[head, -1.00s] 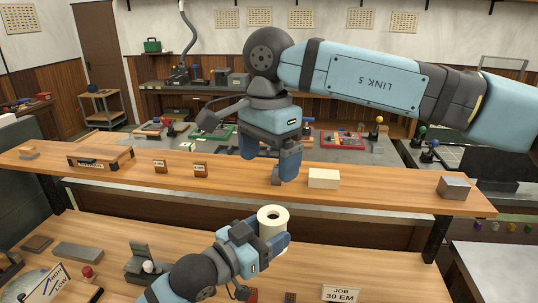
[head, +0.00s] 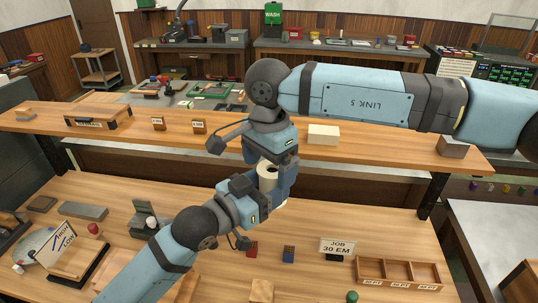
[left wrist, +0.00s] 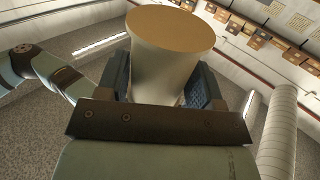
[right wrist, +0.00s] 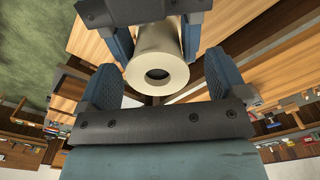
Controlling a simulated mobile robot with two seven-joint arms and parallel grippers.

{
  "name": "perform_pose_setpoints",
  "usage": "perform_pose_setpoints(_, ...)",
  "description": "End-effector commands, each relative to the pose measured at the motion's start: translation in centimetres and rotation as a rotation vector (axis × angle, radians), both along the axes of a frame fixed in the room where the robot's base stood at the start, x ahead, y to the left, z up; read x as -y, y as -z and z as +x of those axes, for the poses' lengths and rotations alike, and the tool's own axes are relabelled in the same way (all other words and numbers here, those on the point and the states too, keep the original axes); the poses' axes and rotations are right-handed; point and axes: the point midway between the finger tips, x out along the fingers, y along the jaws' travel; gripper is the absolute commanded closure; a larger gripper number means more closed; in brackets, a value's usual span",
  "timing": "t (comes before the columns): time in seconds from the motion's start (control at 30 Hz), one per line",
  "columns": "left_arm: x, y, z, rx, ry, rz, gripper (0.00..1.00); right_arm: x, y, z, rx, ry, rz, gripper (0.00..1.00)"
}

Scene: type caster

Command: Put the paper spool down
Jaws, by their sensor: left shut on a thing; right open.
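The paper spool (head: 267,171) is a cream cylinder with a hole through its end, held above the workbench. My left gripper (head: 268,188) is shut on it. In the left wrist view, the spool (left wrist: 172,45) stands up between the two fingers. My right gripper (head: 270,162) comes from above and is close over the spool. In the right wrist view, the right fingers (right wrist: 163,85) are spread apart, and the spool's holed end (right wrist: 158,73) lies ahead between them. The right fingers partly hide the spool in the head view; I cannot tell whether they touch it.
A raised wooden shelf (head: 375,148) runs behind the spool, with a cream block (head: 323,134) and a grey block (head: 453,147) on it. Below, the bench holds a job sign (head: 338,247), a compartment tray (head: 398,272) and small blocks.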

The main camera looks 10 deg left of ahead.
Motion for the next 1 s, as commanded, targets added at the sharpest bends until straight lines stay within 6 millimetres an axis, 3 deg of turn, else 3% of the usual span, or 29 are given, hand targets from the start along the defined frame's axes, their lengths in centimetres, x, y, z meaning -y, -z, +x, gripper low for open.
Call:
perform_pose_setpoints(0.17,0.0,-0.05,0.0,0.001,0.0,-0.001,0.68,0.01,0.0,0.01,0.0,0.0,0.0,0.09)
perform_pose_setpoints(0.27,0.0,-0.05,0.0,0.001,0.0,-0.001,0.68,0.01,-0.02,0.01,0.0,0.0,0.0,0.28)
perform_pose_setpoints(0.43,0.05,-0.05,-0.05,0.001,0.001,-0.001,0.68,-0.02,-0.04,0.02,0.001,0.0,0.001,0.67)
perform_pose_setpoints(0.47,0.07,-0.05,-0.06,0.001,0.002,-0.001,0.68,-0.03,-0.04,0.02,0.001,0.0,0.002,0.68)
perform_pose_setpoints(0.5,0.09,-0.06,-0.08,0.001,0.002,-0.001,0.37,-0.05,-0.09,0.04,0.002,0.0,0.002,0.73)
perform_pose_setpoints(0.63,0.08,-0.06,-0.07,0.001,0.002,-0.001,0.1,-0.05,-0.1,0.04,0.001,0.0,0.002,0.73)
perform_pose_setpoints(1.0,-0.46,0.04,-0.56,0.0,0.0,0.0,0.1,-0.01,-0.07,0.02,0.001,0.0,0.001,0.73)
